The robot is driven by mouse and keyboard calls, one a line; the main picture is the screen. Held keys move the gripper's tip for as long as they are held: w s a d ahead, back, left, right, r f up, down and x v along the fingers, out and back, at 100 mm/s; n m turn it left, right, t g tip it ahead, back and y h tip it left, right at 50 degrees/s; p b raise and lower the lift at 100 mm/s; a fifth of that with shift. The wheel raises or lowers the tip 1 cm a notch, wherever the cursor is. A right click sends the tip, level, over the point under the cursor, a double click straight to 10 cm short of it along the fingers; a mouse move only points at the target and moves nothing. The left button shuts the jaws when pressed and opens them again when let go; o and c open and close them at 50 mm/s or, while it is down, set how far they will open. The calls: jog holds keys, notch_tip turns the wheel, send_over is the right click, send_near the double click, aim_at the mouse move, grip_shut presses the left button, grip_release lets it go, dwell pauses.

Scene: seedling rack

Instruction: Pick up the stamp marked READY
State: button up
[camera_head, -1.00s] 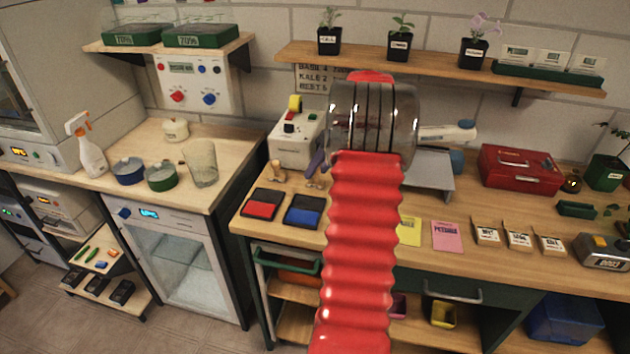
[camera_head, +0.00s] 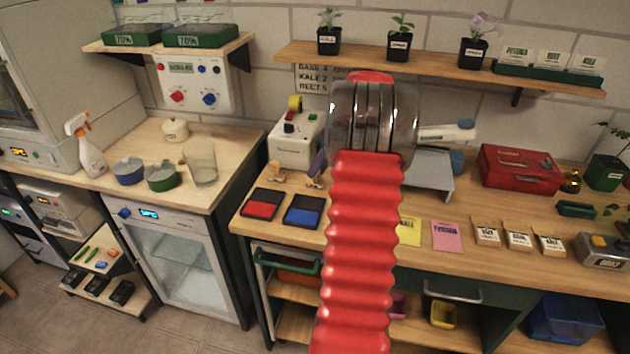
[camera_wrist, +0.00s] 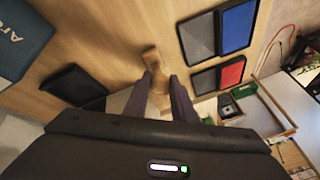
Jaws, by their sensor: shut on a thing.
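Two wooden stamps are in view. In the wrist view one stamp (camera_wrist: 153,58) stands between the tips of my gripper (camera_wrist: 164,77), whose dark purple fingers are shut on it. In the head view the free stamp (camera_head: 277,173) is on the bench behind the red ink pad, and a finger of my gripper (camera_head: 317,166) shows at the held stamp (camera_head: 312,184). My arm hides part of this area. I cannot read READY or any other mark on either stamp.
A red ink pad (camera_head: 262,205) and a blue ink pad (camera_head: 303,212) lie open in front of the stamps. A white device (camera_head: 295,146) stands behind them. A grey stand (camera_head: 430,175) is to the right. Yellow and pink (camera_head: 447,236) packets lie along the front.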

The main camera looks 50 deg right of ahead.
jog(key=shift+c, duration=1.3)
jog(key=shift+r, duration=0.1)
notch_tip(320, 180, up, 10)
